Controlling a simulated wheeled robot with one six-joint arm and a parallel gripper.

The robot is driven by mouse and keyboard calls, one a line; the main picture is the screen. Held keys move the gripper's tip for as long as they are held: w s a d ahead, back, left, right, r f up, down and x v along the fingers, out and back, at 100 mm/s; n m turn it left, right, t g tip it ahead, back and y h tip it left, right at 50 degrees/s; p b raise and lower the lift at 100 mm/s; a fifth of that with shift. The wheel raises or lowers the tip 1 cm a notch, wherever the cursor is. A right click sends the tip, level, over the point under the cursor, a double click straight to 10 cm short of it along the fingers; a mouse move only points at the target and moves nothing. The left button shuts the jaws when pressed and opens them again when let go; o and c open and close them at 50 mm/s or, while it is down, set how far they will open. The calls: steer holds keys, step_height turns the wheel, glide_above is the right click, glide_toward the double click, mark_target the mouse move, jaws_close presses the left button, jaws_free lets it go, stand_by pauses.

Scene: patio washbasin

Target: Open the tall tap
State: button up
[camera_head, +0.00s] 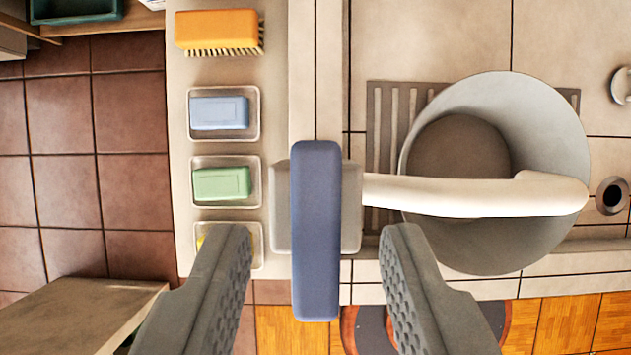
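The tall tap has a long blue lever handle (316,230) on a grey square body (352,207). A white spout (470,195) runs from the body to the right, over a grey bucket (550,120). No water shows at the spout. My gripper (320,235) is open, with one grey finger on each side of the lever's lower part. Both fingers are apart from the lever in the picture; their height relative to it is hard to tell.
On the ledge left of the tap are an orange brush (217,30), a blue soap (219,113) and a green soap (221,184) in clear dishes. A third dish (255,262) is partly hidden by my left finger. A drain hole (612,195) lies right of the bucket.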

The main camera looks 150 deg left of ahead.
steer(key=shift+x, duration=0.75)
steer(key=shift+c, duration=0.3)
jaws_close()
